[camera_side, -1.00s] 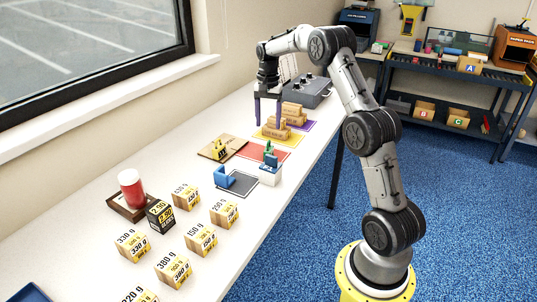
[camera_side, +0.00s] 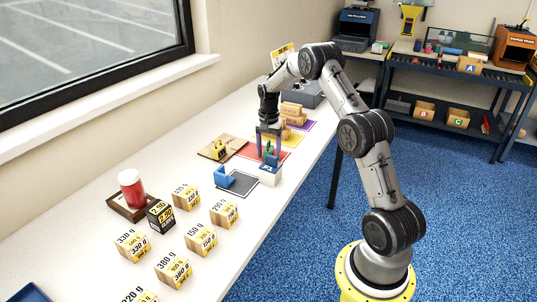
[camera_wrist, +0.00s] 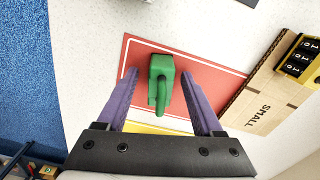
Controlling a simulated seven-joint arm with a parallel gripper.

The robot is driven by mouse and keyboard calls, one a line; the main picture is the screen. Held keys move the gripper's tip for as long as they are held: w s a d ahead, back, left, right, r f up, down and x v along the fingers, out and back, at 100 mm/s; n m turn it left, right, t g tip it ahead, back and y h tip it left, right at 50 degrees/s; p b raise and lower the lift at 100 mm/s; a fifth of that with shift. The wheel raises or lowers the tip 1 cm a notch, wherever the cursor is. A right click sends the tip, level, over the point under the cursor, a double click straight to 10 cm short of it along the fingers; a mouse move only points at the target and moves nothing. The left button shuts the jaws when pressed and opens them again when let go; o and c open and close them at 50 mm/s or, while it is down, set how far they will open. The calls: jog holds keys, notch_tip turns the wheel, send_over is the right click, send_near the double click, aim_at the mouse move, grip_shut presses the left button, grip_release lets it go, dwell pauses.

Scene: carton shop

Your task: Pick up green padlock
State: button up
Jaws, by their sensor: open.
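The green padlock (camera_wrist: 161,78) stands on or over the red mat (camera_wrist: 205,76) in the wrist view, with its shackle toward my gripper. In the side view the padlock (camera_side: 269,150) shows small, partly behind my fingers. My gripper (camera_side: 268,131) points down right above it. In the wrist view my gripper (camera_wrist: 163,88) is open, with one purple finger on each side of the padlock. The fingers look apart from it, and whether the tips are level with its body is hard to tell.
A cardboard sheet (camera_wrist: 265,95) marked SMALL lies beside the red mat. Cartons (camera_side: 293,112) stand behind.

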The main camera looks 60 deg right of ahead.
grip_shut()
dwell(0.3)
dwell(0.4)
